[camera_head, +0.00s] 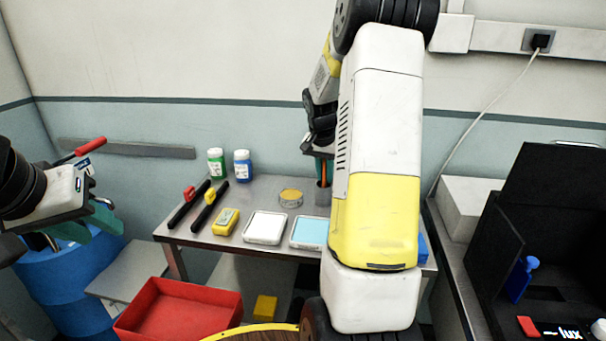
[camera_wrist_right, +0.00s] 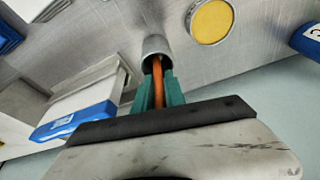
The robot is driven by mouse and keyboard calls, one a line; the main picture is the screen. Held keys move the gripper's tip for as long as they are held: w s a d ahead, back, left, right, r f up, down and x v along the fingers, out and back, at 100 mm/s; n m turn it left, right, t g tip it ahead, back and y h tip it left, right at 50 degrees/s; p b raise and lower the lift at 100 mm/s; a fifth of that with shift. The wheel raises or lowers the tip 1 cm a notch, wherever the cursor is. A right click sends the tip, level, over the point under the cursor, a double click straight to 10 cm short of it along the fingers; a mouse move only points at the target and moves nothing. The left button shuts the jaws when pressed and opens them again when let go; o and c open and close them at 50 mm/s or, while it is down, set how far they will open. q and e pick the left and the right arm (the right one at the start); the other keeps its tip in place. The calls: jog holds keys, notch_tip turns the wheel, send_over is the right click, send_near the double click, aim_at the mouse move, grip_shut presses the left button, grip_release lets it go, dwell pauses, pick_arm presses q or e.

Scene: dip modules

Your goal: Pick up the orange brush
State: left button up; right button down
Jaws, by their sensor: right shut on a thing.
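The orange brush (camera_head: 324,171) stands with its lower part inside a grey metal cup (camera_head: 323,194) at the back of the table. My right gripper (camera_head: 321,158) is above the cup, with its teal fingers shut on the brush handle. In the right wrist view the orange brush (camera_wrist_right: 158,78) runs between the teal fingers (camera_wrist_right: 158,92) into the mouth of the metal cup (camera_wrist_right: 153,47). The brush's lower end is hidden in the cup. My left gripper (camera_head: 95,228) is at the far left, away from the table, with its teal fingers apart and nothing seen between them.
The metal table (camera_head: 190,236) bears a yellow round tin (camera_head: 291,196), green-capped (camera_head: 216,163) and blue-capped (camera_head: 242,166) bottles, white (camera_head: 265,227) and light-blue (camera_head: 308,231) trays and black tools. A red bin (camera_head: 180,310) stands below in front. My right arm hides the table's right part.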

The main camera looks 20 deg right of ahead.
notch_tip(320, 180, up, 10)
dwell(0.6)
jog(key=shift+a, duration=0.1)
dwell(1.4)
